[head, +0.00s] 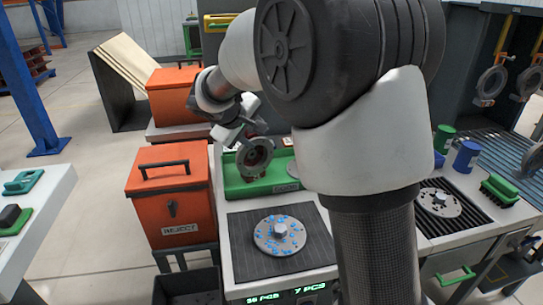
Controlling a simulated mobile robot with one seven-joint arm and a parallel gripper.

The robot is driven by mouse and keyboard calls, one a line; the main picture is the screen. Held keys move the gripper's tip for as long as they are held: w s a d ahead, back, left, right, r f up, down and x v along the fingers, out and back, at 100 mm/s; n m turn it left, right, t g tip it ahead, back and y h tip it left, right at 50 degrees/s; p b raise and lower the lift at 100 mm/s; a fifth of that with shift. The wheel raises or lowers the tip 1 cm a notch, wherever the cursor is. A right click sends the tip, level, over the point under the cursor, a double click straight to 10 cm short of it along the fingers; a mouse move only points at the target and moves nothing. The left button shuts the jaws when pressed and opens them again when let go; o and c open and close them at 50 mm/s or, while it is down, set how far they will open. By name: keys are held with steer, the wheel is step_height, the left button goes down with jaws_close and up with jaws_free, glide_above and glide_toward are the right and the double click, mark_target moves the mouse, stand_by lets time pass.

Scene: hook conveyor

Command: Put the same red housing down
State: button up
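My arm hides the area right of the block.
A speckled disc (279,237) lies on the dark mat (250,266) in front. An orange reject box (172,196) stands left, another orange box (172,97) behind. Similar housings (491,82) hang on hooks at right. Blue (467,156) and green (444,138) cans stand on the right bench.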

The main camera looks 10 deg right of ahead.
steer(key=s+d+r+m+g+y, duration=0.1)
steer(key=s+d+r+m, duration=0.15)
steer(key=s, duration=0.75)
steer(key=s+d+r+m+g, duration=0.1)
steer(key=s+d+r+m, duration=0.2)
steer(key=s, duration=0.6)
steer(key=s+a+f+y, duration=0.1)
steer(key=s+y, duration=0.1)
steer(key=s, duration=0.6)
steer(key=s+a+f+m+y, duration=0.1)
steer(key=s+f+y, duration=0.1)
steer(key=s, duration=0.6)
steer(key=shift+s, duration=0.25)
steer(key=shift+a, duration=0.1)
